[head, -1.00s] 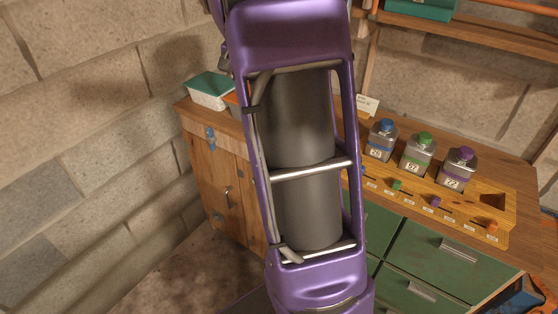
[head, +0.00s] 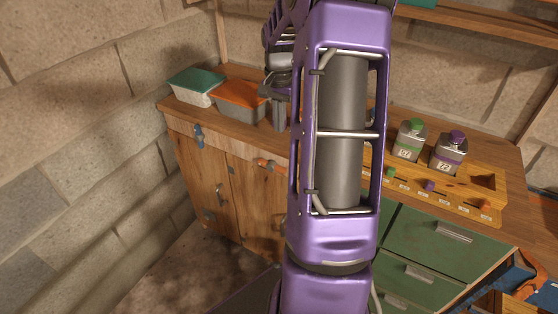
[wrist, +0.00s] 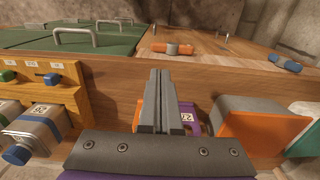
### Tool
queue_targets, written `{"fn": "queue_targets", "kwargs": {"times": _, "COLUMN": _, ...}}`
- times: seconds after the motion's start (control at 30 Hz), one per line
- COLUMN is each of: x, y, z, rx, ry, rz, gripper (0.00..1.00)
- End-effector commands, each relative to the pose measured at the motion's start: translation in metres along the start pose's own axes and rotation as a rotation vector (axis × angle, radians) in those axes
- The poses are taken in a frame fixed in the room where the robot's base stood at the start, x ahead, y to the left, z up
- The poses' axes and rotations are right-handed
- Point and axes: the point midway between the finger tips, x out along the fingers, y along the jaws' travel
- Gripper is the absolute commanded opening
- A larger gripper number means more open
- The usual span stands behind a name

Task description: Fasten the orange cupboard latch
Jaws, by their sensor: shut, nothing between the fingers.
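The orange latch (head: 268,165) is a small bar on the wooden cupboard (head: 255,205) front, just under the worktop edge. It lies roughly level in the head view. In the wrist view the orange latch (wrist: 172,48) shows a grey middle and lies crosswise beyond my fingertips. My gripper (head: 279,120) is over the worktop near its front edge, above the latch in the picture. In the wrist view my gripper (wrist: 160,75) is shut and empty, its tips apart from the latch. My arm hides part of the cupboard's right side.
A blue latch (head: 198,135) is on the left door. An orange-lidded tub (head: 240,97) and a green-lidded tub (head: 197,86) stand left of my gripper. Bottles (head: 450,150) stand right of my arm, above green drawers (head: 430,235). Floor before the cupboard is partly clear.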

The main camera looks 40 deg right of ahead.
Motion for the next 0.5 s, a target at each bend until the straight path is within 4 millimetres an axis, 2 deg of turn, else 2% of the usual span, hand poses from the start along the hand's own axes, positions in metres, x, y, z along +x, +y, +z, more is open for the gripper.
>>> {"fn": "queue_targets", "kwargs": {"times": 0.27, "x": 0.007, "y": 0.0, "z": 0.0, "rx": 0.0, "ry": -0.001, "rz": 0.0, "gripper": 0.0}}
{"fn": "queue_targets", "kwargs": {"times": 0.37, "x": 0.021, "y": 0.0, "z": 0.001, "rx": 0.001, "ry": -0.003, "rz": 0.001, "gripper": 0.0}}
{"fn": "queue_targets", "kwargs": {"times": 0.5, "x": 0.049, "y": 0.0, "z": 0.001, "rx": 0.0, "ry": -0.004, "rz": 0.001, "gripper": 0.0}}
